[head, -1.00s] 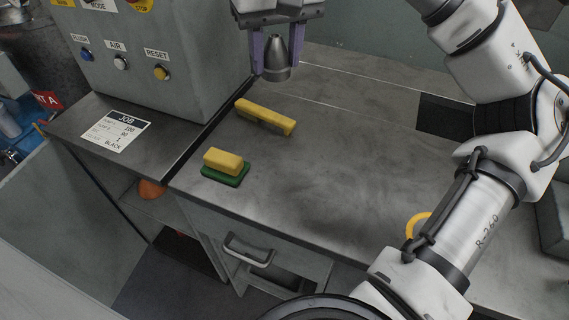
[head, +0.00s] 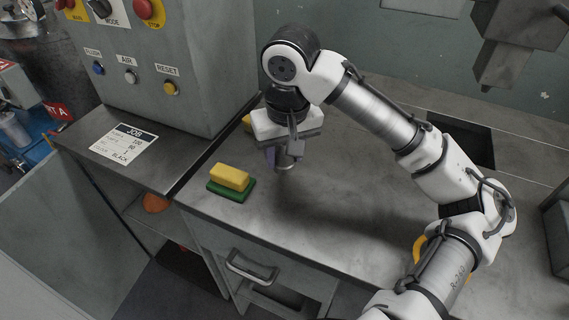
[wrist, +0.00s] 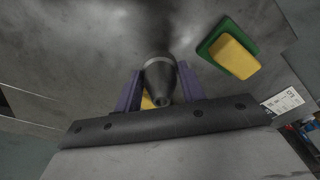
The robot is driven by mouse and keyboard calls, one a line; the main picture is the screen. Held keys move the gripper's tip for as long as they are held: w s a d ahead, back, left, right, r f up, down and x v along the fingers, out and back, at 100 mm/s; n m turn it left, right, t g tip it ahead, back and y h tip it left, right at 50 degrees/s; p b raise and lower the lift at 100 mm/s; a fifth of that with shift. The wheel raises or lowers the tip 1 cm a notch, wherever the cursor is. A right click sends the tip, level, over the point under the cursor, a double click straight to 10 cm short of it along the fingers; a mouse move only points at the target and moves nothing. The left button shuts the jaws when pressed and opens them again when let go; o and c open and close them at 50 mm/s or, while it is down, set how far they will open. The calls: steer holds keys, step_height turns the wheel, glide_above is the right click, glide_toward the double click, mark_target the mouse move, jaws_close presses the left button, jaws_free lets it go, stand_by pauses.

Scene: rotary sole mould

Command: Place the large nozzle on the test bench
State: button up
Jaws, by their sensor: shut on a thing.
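My gripper (head: 278,157) is shut on a dark grey metal nozzle. The nozzle (wrist: 160,78) sits between the two purple fingers in the wrist view, its narrow end towards the palm and its wider end away. In the head view the nozzle (head: 286,163) is partly hidden by my gripper. It is over the grey metal bench top (head: 345,215), with a dark shadow below it. The gap to the surface is hard to judge.
A yellow block on a green pad (head: 230,180) lies left of my gripper. A yellow bar (head: 247,122) is mostly hidden behind my wrist. A control box (head: 150,60) stands at the back left, with a JOB sheet (head: 123,144) before it. Bare bench lies to the right.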

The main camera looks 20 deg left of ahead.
mark_target(285, 167)
steer(key=shift+f, duration=1.7)
steer(key=shift+f, duration=0.15)
steer(key=o, duration=1)
steer(key=shift+o, duration=0.2)
step_height(285, 167, up, 12)
steer(key=s+d, duration=0.1)
